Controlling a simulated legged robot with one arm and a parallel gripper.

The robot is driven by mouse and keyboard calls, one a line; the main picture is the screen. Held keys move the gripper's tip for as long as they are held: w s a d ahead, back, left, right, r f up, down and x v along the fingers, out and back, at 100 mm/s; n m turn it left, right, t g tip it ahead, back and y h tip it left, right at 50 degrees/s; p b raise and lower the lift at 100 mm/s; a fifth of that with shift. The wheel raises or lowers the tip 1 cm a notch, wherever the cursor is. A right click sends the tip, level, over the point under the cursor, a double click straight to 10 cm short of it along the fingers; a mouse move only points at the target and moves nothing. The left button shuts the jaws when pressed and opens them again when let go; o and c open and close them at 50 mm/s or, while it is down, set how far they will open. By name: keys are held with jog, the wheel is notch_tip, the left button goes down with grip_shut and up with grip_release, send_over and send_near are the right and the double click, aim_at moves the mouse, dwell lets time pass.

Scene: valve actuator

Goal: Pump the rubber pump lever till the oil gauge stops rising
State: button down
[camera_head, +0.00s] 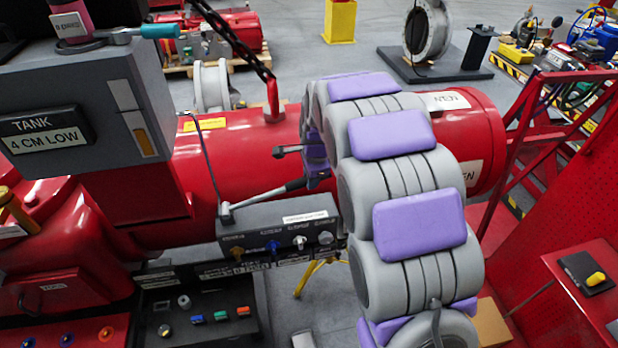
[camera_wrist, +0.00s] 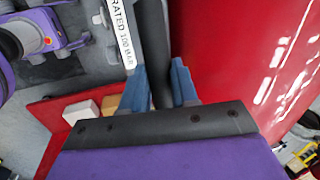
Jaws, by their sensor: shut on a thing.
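The rubber pump lever (camera_head: 270,195) slants up to the right from the black pump box (camera_head: 280,229). Its far end is hidden behind my arm. In the wrist view, the dark lever shaft (camera_wrist: 155,55) runs between the blue fingers of my gripper (camera_wrist: 158,88), which is shut on it. In the head view my gripper is mostly hidden by my arm. The oil gauge (camera_head: 137,120) is a vertical strip on the grey tank, with orange in its lower part and pale grey above. The tank's display (camera_head: 46,133) reads "TANK 4 CM LOW".
A large red cylinder (camera_head: 240,150) lies behind the lever. A chain (camera_head: 235,42) hangs to a red lug on it. A red frame (camera_head: 545,105) and red shelf (camera_head: 590,280) are at right.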

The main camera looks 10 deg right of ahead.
jog(key=shift+w+a+r+h+p, duration=0.15)
jog(key=shift+r+h+p, duration=0.1)
jog(key=shift+r, duration=0.4)
jog(key=shift+s+a+r+h+p, duration=0.1)
jog(key=shift+a+r+h+p, duration=0.15)
jog(key=shift+r, duration=0.35)
jog(key=shift+w+a+r+h+p, duration=0.1)
jog(key=shift+r+h+p, duration=0.15)
jog(key=shift+r, duration=0.4)
